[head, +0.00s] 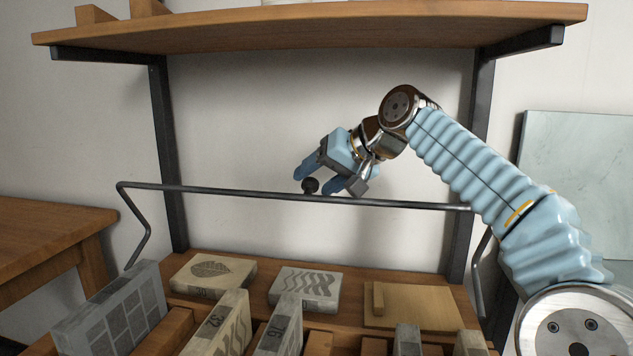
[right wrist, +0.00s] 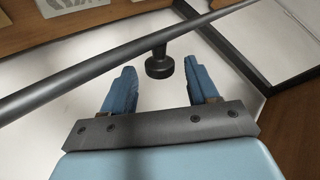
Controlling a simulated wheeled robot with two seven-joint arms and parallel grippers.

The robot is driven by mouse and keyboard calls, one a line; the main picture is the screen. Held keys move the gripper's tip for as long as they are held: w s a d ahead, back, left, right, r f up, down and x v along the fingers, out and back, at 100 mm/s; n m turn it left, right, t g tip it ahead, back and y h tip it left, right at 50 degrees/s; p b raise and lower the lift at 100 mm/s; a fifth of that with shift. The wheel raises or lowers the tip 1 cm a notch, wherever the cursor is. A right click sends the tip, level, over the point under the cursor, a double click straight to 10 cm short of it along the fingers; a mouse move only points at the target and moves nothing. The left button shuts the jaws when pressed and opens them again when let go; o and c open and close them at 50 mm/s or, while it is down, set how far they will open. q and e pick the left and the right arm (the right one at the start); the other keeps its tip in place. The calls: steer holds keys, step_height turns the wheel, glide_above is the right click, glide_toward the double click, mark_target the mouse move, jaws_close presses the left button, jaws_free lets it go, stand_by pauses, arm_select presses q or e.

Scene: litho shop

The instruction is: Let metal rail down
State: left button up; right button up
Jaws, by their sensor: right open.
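The metal rail (head: 240,191) is a dark bent bar raised across the front of the shelf, with angled arms at both ends. A small black knob (head: 310,185) stands on its middle. In the right wrist view the rail (right wrist: 95,72) crosses diagonally and the knob (right wrist: 159,64) points toward my gripper. My right gripper (head: 318,188) is open, its blue fingers to either side of the knob. The right wrist view shows the knob between and slightly beyond the fingertips (right wrist: 163,84), apart from both. My left gripper is not in view.
Lithographic stones with leaf (head: 212,273) and wave patterns (head: 305,288) lie on the lower shelf behind upright blocks in slots. A wooden board (head: 425,308) lies at right. An upper shelf (head: 310,30) overhangs my arm. A wooden table (head: 45,240) stands at left.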

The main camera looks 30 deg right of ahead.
steer(key=shift+w+a+f, duration=0.2)
steer(key=shift+w+f, duration=0.1)
steer(key=shift+w, duration=0.05)
steer(key=shift+c, duration=0.2)
jaws_close()
